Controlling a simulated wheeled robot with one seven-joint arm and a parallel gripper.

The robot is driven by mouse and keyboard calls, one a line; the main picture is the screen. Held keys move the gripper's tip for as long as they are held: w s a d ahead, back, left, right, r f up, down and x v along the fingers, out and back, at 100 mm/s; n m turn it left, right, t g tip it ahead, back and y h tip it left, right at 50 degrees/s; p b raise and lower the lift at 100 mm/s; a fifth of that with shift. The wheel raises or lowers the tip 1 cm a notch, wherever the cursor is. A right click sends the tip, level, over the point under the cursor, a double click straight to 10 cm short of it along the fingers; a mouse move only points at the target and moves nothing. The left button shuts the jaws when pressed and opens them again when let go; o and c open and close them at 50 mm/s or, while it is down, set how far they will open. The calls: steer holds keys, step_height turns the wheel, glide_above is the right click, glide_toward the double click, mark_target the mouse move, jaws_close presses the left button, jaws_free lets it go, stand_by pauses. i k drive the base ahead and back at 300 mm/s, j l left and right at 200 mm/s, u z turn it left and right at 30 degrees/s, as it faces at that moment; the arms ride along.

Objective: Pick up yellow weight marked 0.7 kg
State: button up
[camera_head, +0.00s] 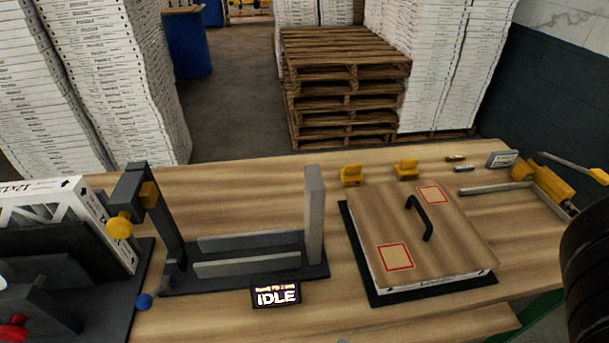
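Two small yellow blocks stand near the back edge of the wooden table: a left yellow block (351,176) and a right yellow block (405,169). They look like weights and sit apart from each other, just behind a wooden board. Any marking on them is too small to read, so I cannot tell which one is 0.7 kg. My gripper is not in view. A dark ribbed shape at the right edge may be part of my arm.
The wooden board (460,238) with a black handle (420,218) lies on a black mat. A dark fixture (245,282) with an IDLE display (276,296) stands left. A yellow tool (545,185) lies right. Small cylinders (463,168) lie right of the blocks. Pallets (345,90) stand behind the table.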

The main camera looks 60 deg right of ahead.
mark_target(351, 174)
steer(key=i+j+z, duration=0.15)
steer(key=i+j, duration=0.5)
steer(key=i+j+z, duration=0.1)
steer(key=i+j, duration=0.55)
steer(key=i+j+z, duration=0.1)
steer(key=z, duration=0.35)
steer(key=j+z, duration=0.1)
steer(key=z, duration=0.4)
steer(key=i+j+z, duration=0.1)
steer(key=z, duration=0.35)
steer(key=k+l, duration=0.1)
